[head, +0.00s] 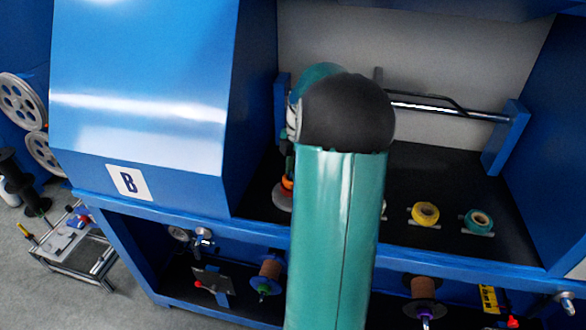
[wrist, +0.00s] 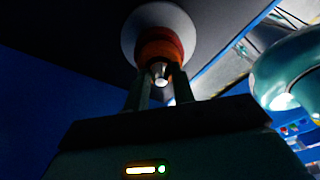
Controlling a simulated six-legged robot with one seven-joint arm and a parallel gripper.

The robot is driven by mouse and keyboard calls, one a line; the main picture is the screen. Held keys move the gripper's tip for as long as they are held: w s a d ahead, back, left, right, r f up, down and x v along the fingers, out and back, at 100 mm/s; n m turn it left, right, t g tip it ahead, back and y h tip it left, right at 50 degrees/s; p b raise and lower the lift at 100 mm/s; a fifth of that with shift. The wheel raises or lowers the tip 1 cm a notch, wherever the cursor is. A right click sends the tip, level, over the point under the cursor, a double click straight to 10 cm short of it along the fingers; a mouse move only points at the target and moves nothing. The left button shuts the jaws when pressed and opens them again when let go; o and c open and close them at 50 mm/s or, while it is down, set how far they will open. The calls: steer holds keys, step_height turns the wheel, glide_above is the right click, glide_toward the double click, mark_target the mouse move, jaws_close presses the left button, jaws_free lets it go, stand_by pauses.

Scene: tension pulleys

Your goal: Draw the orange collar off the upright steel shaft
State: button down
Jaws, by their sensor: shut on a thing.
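The orange collar (wrist: 158,48) shows in the wrist view between my gripper's fingertips (wrist: 159,76), and the gripper is shut on it. The bright end of the steel shaft (wrist: 157,70) shows inside the collar, so the collar is around the shaft. A pale round base disc (wrist: 130,30) lies behind the collar. In the head view a small part of the orange collar (head: 287,183) shows above the grey base disc (head: 282,197), left of my arm. My arm hides most of the shaft and the gripper there.
A yellow spool (head: 425,214) and a teal spool (head: 479,221) sit to the right on the dark shelf. A steel rod (head: 440,108) spans the back of the bay. Blue panels wall both sides.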

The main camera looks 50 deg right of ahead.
steer(key=shift+r, duration=1.15)
steer(key=c, duration=1.2)
jaws_free()
steer(key=shift+s, duration=0.1)
steer(key=shift+c, duration=0.2)
steer(key=shift+f, duration=0.15)
steer(key=shift+r, duration=0.2)
step_height(320, 180, up, 13)
steer(key=d, duration=0.2)
steer(key=shift+s+r, duration=0.15)
steer(key=shift+s, duration=0.15)
